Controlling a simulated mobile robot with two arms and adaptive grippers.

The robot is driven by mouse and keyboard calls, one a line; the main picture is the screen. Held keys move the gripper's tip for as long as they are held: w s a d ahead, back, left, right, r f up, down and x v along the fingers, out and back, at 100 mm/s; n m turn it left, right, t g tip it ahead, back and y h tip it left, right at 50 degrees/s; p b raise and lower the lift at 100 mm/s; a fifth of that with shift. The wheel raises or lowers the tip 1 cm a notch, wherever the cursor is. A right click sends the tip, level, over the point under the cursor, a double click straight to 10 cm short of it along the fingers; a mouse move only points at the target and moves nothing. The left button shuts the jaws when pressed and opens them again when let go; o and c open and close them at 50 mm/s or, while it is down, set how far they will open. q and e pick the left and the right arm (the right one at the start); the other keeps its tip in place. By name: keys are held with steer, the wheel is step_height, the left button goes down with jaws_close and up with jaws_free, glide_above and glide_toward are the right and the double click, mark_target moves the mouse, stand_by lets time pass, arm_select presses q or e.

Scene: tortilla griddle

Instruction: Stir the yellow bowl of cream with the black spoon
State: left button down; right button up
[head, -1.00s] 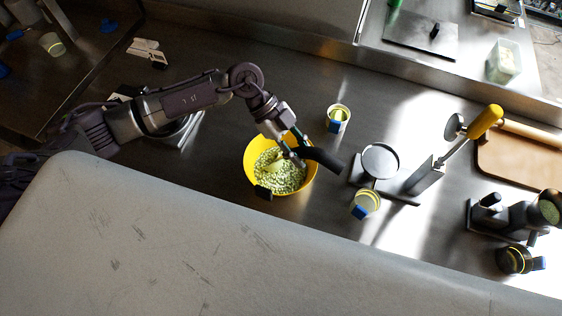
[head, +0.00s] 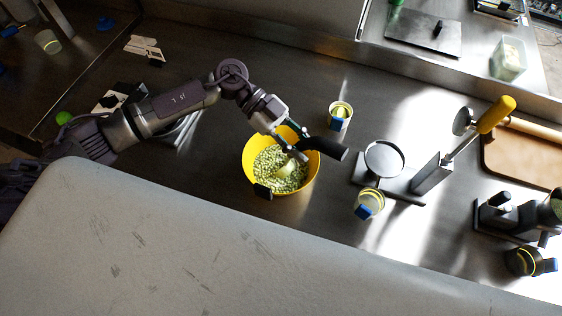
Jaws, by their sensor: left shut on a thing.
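The yellow bowl (head: 252,155) stands on the steel counter in the head view, filled with pale green-white, grainy contents (head: 270,163). The black spoon (head: 326,147) has its thick black handle pointing right past the bowl's rim. Its pale head (head: 287,169) is down in the contents. My left gripper (head: 296,147) is over the bowl's upper right side and shut on the spoon near its handle. A black block (head: 263,192) is at the bowl's lower rim. My right gripper is not in view.
A small cup (head: 340,112) stands above right of the bowl, another (head: 369,204) to its lower right. A tortilla press (head: 433,175) with a yellow handle (head: 496,114) stands further right, near a brown board (head: 530,158). My large pale body part fills the lower left.

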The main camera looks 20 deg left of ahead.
mark_target(313, 140)
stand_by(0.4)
arm_select(q)
step_height(313, 140, up, 4)
steer(key=p, duration=0.4)
steer(key=shift+r, duration=0.15)
steer(key=shift+r+p, duration=0.3)
steer(key=shift+r, duration=1.15)
steer(key=shift+r, duration=0.1)
